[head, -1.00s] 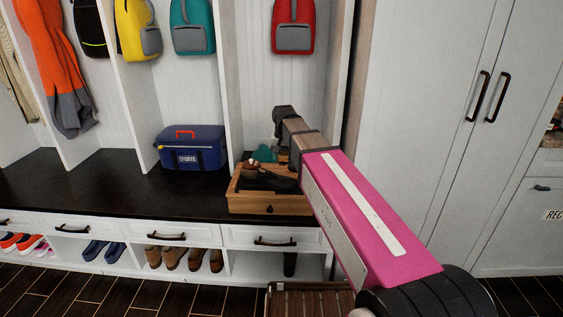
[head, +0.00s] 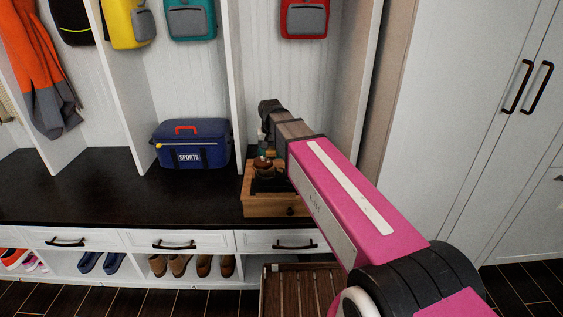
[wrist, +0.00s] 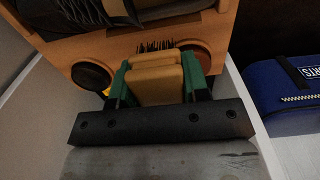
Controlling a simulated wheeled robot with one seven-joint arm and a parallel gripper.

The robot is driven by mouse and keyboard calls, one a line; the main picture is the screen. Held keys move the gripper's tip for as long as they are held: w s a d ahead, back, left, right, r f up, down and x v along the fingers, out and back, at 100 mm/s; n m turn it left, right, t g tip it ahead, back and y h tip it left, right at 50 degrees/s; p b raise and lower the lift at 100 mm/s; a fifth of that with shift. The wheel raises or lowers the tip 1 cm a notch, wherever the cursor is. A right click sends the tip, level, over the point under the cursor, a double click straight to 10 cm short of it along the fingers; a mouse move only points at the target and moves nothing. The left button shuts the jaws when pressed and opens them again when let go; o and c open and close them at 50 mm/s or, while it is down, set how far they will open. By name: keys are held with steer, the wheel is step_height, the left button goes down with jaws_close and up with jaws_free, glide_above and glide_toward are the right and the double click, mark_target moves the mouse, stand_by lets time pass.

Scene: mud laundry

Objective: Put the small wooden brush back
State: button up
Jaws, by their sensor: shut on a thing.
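The small wooden brush (wrist: 155,84) is pale tan with dark bristles at its far end. My gripper (wrist: 159,70) is shut on it with green fingers in the wrist view. The bristles face the wall of a wooden box (head: 262,205), which also fills the top of the wrist view (wrist: 225,30). I cannot tell whether the bristles touch it. The box has two round recesses; a dark round thing sits in or before the left one (wrist: 92,76). In the head view my arm hides most of the grip and part of the box.
The box stands on a dark bench (head: 110,195), beside a cubby divider. A blue sports cooler (head: 190,145) stands to its left and shows in the wrist view. White drawers lie below. A slatted wooden piece (head: 300,290) is on the floor. The bench front left is clear.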

steer(key=w+d+f, duration=0.4)
steer(key=w, duration=0.1)
steer(key=w+d+f, duration=0.2)
steer(key=w+d, duration=0.1)
steer(key=shift+w+f, duration=0.1)
steer(key=shift+f, duration=2.1)
steer(key=o, duration=0.5)
steer(key=shift+f, duration=0.15)
steer(key=o, duration=0.3)
steer(key=shift+o, duration=0.2)
step_height(320, 180, up, 12)
steer(key=shift+r, duration=0.2)
